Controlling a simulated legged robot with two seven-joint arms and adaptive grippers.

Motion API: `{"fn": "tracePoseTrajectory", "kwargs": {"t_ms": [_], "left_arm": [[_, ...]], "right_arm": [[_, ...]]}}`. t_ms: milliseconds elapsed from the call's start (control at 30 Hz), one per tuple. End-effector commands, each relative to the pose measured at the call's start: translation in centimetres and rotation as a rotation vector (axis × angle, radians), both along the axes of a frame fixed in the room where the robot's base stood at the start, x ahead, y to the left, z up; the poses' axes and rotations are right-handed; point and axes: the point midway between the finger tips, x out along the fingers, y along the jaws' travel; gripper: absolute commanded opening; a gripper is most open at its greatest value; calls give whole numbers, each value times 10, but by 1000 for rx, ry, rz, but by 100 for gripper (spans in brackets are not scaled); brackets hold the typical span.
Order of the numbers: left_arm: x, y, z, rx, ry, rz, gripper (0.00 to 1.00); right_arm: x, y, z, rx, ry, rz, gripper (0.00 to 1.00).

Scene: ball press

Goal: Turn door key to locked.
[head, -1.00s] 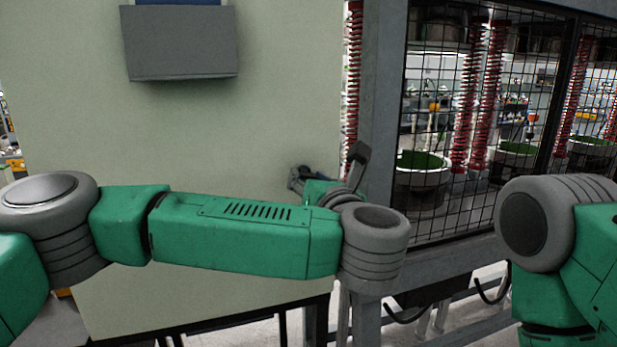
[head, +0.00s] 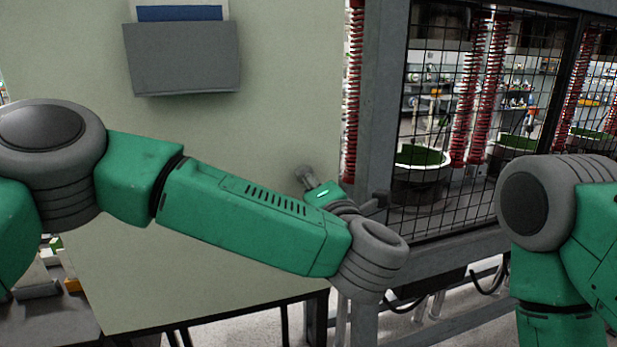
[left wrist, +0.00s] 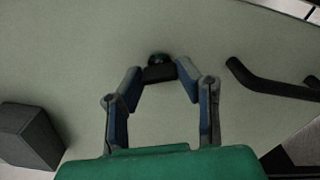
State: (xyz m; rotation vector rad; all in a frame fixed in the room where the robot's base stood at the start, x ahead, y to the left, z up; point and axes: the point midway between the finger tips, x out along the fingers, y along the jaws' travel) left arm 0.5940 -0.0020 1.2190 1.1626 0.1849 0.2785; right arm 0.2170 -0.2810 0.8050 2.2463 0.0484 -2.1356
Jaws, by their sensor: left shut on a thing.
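A small dark key knob (left wrist: 157,75) with a greenish top shows against the pale panel in the left wrist view. The fingers of my left gripper (left wrist: 160,69) are closed in on both sides of it, shut on it. In the head view the gripper is small at the pale door panel (head: 250,130), beyond my wrist, and the key cannot be made out there. The key's marked positions are not legible. My right gripper is out of view; only part of my right arm shows.
A dark bent bar (left wrist: 270,85), seemingly a handle, lies right of the gripper in the left wrist view. A grey pocket (head: 183,58) hangs on the panel's upper part. A mesh-fronted machine bay (head: 480,120) with red coils stands to the right.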

Motion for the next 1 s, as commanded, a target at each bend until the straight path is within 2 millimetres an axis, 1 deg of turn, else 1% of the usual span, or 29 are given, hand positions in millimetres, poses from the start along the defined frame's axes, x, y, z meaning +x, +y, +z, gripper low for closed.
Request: {"fn": "tracePoseTrajectory", "kwargs": {"t_ms": [33,200,500,733,1000], "left_arm": [[0,-2,3,42,11,-6,1],[0,-2,3,172,54,-6,1],[0,-2,0,329,107,-7,1],[-1,-2,-1,383,126,-7,1],[-1,-2,-3,395,132,-8,1]], "right_arm": [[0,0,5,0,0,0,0],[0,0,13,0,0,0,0],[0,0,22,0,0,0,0],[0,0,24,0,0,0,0],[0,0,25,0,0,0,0]]}}
